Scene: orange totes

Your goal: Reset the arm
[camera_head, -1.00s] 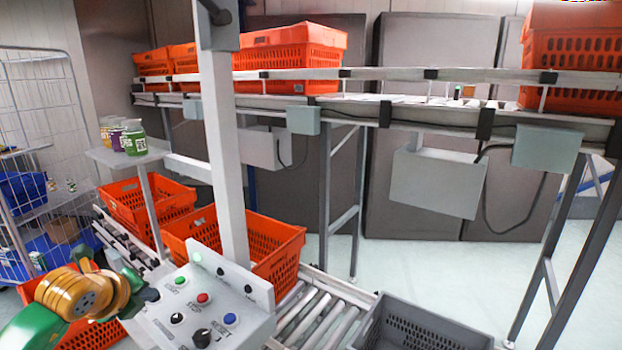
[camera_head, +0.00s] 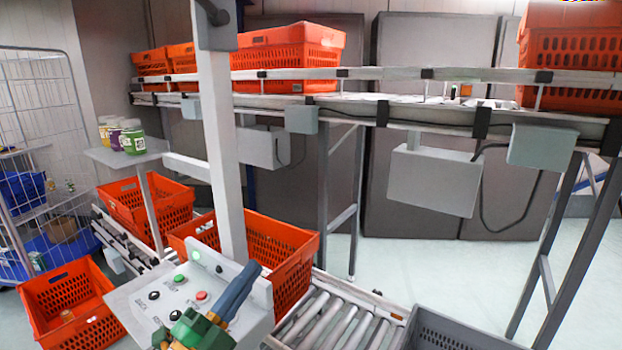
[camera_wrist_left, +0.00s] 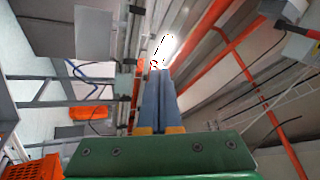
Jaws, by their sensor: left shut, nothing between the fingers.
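My left gripper (camera_head: 248,270) is at the bottom of the head view, in front of the grey control panel (camera_head: 135,295). Its two blue fingers are together, with nothing between them, and point up and to the right across the panel. Its green body covers part of the panel's lower edge and some buttons. Green (camera_head: 180,279) and red (camera_head: 201,296) buttons show to the left of the fingers. In the left wrist view the closed fingers (camera_wrist_left: 157,76) point up, away from the green gripper body. My right gripper is not in view.
An orange tote (camera_head: 275,237) sits behind the panel on the roller conveyor (camera_head: 318,316). A grey crate (camera_head: 450,335) is at lower right. Another orange tote (camera_head: 35,297) is at lower left. A post (camera_head: 222,130) rises behind the panel. Jars (camera_head: 132,141) stand on a small shelf.

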